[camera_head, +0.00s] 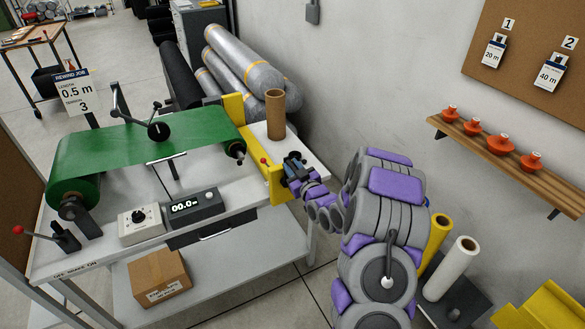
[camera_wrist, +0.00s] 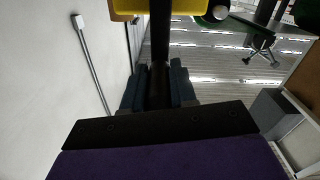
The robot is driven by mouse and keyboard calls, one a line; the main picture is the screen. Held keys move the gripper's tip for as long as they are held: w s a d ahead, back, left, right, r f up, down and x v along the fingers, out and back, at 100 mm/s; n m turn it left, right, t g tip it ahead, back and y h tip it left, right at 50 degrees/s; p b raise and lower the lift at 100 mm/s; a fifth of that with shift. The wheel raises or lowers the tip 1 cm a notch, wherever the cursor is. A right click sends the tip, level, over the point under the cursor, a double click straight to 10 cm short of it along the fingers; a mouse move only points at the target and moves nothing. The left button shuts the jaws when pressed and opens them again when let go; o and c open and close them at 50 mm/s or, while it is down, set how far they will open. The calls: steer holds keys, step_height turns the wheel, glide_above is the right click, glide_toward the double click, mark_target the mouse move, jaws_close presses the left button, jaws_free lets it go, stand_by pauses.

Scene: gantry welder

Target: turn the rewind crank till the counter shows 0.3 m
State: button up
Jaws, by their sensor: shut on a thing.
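The counter (camera_head: 195,203) is a dark box on the bench front and reads 00.0 m. The rewind crank is at the right end of the machine, by a yellow upright (camera_head: 277,184), and is mostly hidden behind my gripper (camera_head: 293,165). In the wrist view a dark bar, apparently the crank handle (camera_wrist: 161,35), runs down between the two fingers of my gripper (camera_wrist: 159,85), which are shut on it. A green sheet (camera_head: 140,155) runs from a roll at the left across to the right side of the machine.
A sign (camera_head: 74,92) reads 0.5 m, tension 3. A white dial box (camera_head: 141,222) stands left of the counter. A brown tube (camera_head: 275,114) stands behind my gripper. Wrapped rolls (camera_head: 243,60) lie along the wall. A shelf (camera_head: 510,165) with orange items is at right.

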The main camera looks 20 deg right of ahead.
jaws_close()
steer(key=shift+d+m+p, duration=0.25)
steer(key=shift+m+p, duration=0.05)
steer(key=shift+p, duration=0.05)
steer(key=d+f+m+p, duration=0.8)
steer(key=d+m, duration=0.3)
steer(key=m, duration=0.3)
step_height(320, 180, down, 9)
steer(key=a+m+b, duration=0.1)
steer(key=m+b, duration=0.1)
steer(key=m, duration=0.6)
steer(key=shift+a+b, duration=0.3)
steer(key=shift+b, duration=0.05)
